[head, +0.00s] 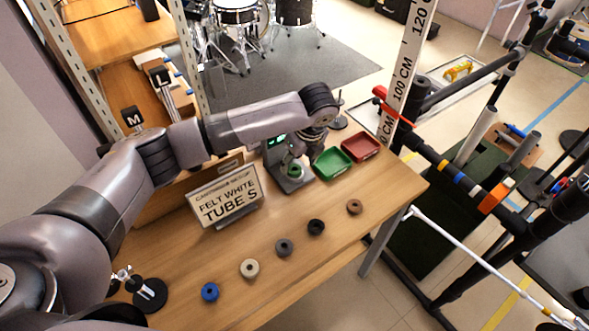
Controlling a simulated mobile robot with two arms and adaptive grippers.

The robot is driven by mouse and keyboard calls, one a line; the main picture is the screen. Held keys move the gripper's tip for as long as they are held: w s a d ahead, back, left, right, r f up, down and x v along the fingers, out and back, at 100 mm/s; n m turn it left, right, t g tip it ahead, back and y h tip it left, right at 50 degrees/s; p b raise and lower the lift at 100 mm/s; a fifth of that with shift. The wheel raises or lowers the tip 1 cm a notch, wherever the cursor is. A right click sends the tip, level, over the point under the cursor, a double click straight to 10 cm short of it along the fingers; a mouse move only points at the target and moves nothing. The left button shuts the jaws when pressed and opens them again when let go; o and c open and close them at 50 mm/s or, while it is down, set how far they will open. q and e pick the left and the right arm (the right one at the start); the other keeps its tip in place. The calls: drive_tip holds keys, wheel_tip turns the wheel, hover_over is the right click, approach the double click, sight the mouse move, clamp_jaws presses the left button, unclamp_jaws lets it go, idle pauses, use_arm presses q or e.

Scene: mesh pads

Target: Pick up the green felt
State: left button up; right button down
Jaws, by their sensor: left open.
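A small green ring, the green felt (294,171), sits on the grey base of a small device (287,182) at the back of the wooden table. My left gripper (297,158) reaches over the table from the left and hangs just above the green felt. It is open, its fingers pointing down, and partly hides the device. I cannot tell whether the fingers touch the felt. My right gripper is not in view.
A green tray (331,163) and a red tray (361,147) stand right of the device. A sign (226,197) reading "FELT WHITE TUBE S" stands left. Blue (210,292), cream (250,268), grey (284,247), black (316,227) and brown (354,207) rings lie along the front.

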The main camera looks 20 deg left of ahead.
sight(295, 170)
use_arm(q)
drive_tip(key=x, duration=0.5)
drive_tip(key=shift+w+p, duration=0.35)
drive_tip(key=shift+p, duration=0.05)
drive_tip(key=c, duration=0.9)
drive_tip(key=shift+r, duration=0.1)
